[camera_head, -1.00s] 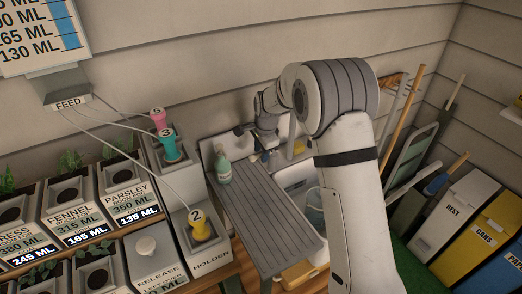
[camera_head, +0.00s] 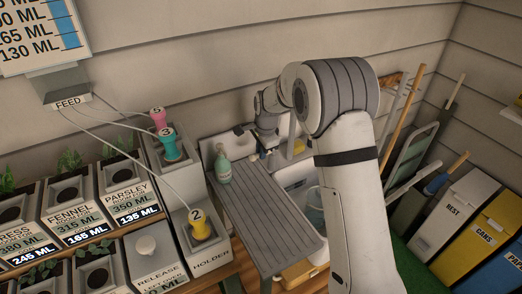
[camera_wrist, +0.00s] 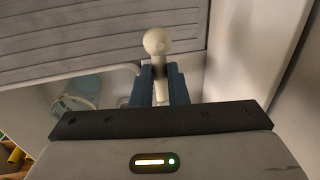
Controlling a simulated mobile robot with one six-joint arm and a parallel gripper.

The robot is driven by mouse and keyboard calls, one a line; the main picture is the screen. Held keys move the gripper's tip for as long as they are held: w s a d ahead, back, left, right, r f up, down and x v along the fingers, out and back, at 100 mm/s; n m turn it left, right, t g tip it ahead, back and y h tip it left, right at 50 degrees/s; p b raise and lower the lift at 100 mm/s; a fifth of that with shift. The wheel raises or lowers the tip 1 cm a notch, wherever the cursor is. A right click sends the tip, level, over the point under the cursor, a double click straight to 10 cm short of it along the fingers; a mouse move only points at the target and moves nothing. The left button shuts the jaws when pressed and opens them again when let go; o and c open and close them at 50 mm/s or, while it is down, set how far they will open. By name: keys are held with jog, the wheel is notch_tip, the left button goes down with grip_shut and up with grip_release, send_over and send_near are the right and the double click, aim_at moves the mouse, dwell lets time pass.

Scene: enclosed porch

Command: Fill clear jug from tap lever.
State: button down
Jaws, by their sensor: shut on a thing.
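My gripper (camera_wrist: 160,76) is shut on the pale tap lever (camera_wrist: 157,45), with a blue finger on each side of its stem and the round knob standing out beyond the fingertips. In the head view my gripper (camera_head: 261,156) is small and partly hidden at the wall end of the sink. The clear jug (camera_wrist: 83,93) shows bluish at the left of the wrist view, inside the white sink. In the head view the jug (camera_head: 315,212) is partly covered by my arm. I cannot tell its water level, and the tap's outlet is hidden.
A grey slatted drainboard (camera_head: 262,215) lies left of the sink (camera_head: 297,178), with a green bottle (camera_head: 223,168) at its far end. Planters and a holder (camera_head: 209,262) with coloured nozzles stand at the left. Bins (camera_head: 466,225) and leaning tools stand at the right.

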jog(key=shift+d, duration=0.1)
jog(key=shift+s+d+n+g+y+b, duration=0.15)
jog(key=shift+s+d+n+b, duration=0.25)
jog(key=shift+n, duration=0.55)
jog(key=shift+s+d+n+g+y+b, duration=0.1)
jog(key=shift+d+n+b, duration=0.15)
jog(key=shift+n+b, duration=0.55)
jog(key=shift+s+d+n+g+y+b, duration=0.15)
jog(key=shift+s+d+n+b, duration=0.15)
jog(key=shift+n, duration=0.85)
jog(key=c, duration=1.4)
grip_release()
notch_tip(320, 180, up, 8)
jog(key=d, duration=0.1)
jog(key=shift+s+d+f+b, duration=0.15)
jog(key=shift+s+d+b, duration=0.1)
jog(key=shift+s+b, duration=0.1)
